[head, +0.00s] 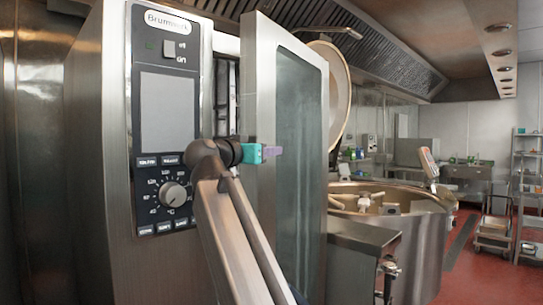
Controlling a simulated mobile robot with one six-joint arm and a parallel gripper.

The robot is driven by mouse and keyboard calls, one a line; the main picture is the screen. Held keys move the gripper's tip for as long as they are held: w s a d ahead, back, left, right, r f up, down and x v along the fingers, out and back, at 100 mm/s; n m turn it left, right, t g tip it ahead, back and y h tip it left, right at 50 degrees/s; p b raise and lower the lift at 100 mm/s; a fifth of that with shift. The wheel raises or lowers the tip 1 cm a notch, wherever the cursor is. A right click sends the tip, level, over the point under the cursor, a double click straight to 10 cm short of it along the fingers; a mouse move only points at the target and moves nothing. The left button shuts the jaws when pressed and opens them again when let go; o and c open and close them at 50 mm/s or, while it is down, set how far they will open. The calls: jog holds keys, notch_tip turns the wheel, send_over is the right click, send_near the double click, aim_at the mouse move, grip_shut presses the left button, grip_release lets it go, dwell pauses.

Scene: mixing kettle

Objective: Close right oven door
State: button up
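The oven (97,150) stands at the left, with a control panel (166,110) on its front. Its door (260,90), a steel frame around a dark glass pane (298,120), stands open to the right of the panel. A dark gap with rack-like bars shows between panel and door. My gripper (262,152), with teal and purple fingers, is in front of the door at mid height, overlapping the frame and glass edge. I cannot tell whether it touches the door or how far apart its fingers are. My arm hides the lower part of the opening and door.
A large round mixing kettle (420,245) with its lid (331,95) raised stands right of the door. A steel cabinet (362,235) stands close beside the door. Red floor (483,262) is free at the right, before a cart (493,235) and shelving (526,175).

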jog(key=shift+w+a, duration=0.1)
jog(key=shift+a, duration=0.15)
jog(key=o, duration=1.5)
jog(key=shift+d, duration=0.1)
jog(key=b+v, duration=0.1)
jog(key=v, duration=1.2)
jog(key=shift+s, duration=0.35)
